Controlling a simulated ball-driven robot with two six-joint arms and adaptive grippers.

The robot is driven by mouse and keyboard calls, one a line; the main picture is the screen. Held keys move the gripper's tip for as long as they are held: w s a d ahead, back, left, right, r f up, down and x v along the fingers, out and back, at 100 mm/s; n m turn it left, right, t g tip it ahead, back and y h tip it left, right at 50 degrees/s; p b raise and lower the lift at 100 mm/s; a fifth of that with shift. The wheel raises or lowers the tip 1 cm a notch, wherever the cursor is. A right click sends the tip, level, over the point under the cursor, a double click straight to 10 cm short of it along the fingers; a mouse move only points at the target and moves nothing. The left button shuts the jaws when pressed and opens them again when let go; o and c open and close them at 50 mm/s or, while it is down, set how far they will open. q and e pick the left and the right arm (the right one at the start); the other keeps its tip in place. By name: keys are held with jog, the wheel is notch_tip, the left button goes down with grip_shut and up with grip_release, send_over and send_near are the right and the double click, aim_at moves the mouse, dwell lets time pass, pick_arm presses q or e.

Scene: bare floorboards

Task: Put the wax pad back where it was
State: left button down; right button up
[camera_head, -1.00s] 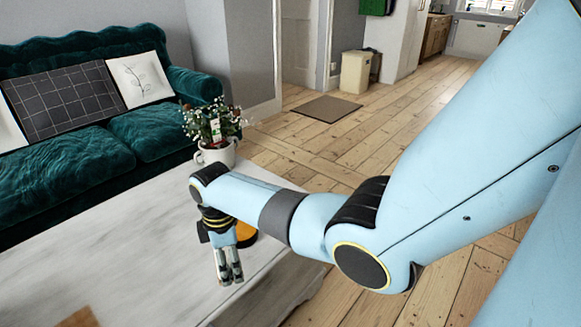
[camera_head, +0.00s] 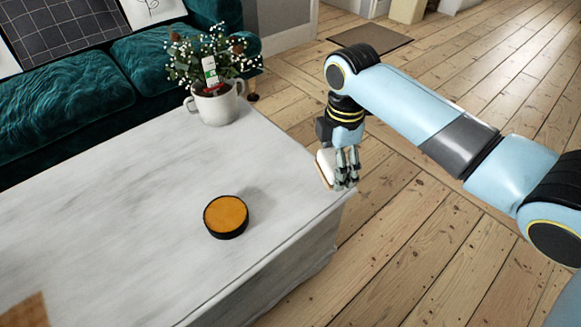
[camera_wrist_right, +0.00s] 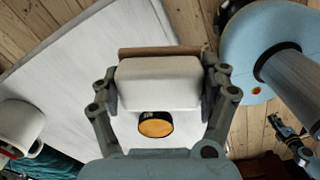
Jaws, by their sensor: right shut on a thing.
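The wax pad appears to be the pale block with a brown layer along one side. It shows beside my right gripper's fingers (camera_head: 346,170) in the head view as a partly hidden pad (camera_head: 325,168). In the right wrist view the pad (camera_wrist_right: 158,82) fills the space between the two fingers, and my right gripper (camera_wrist_right: 160,88) is shut on it. The gripper shows at the right edge of the white table (camera_head: 130,200); I cannot tell the pad's exact height.
A round black tin with an orange top (camera_head: 226,216) sits on the table; it also shows in the wrist view (camera_wrist_right: 155,124). A white flower pot (camera_head: 215,104) stands at the table's back corner. A brown object (camera_head: 25,312) lies front left. The tabletop between is clear.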

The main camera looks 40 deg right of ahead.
jog(key=b, duration=0.4)
send_near(291, 182)
jog(key=s, duration=0.2)
jog(key=s+d+f, duration=0.1)
jog(key=shift+s+d, duration=0.1)
jog(key=shift+s, duration=0.15)
jog(key=w, duration=0.1)
jog(key=w+a+f+b, duration=0.1)
jog(key=shift+w+f, duration=0.3)
jog(key=shift+w, duration=0.05)
jog(key=shift+w+a+f+b, duration=0.1)
jog(key=shift+w+f+b, duration=0.15)
jog(key=shift+w, duration=0.25)
notch_tip(291, 182, down, 4)
jog(key=shift+s+r+b, duration=0.1)
jog(key=shift+r+b, duration=0.15)
jog(key=shift+b, duration=0.75)
jog(key=shift+f, duration=0.2)
jog(key=shift+r, duration=0.15)
jog(key=o, duration=1)
pick_arm(q)
notch_tip(291, 182, down, 6)
jog(key=w+a, duration=0.1)
jog(key=shift+w+a+f, duration=0.15)
jog(key=shift+w+a, duration=0.15)
jog(key=shift+a, duration=0.1)
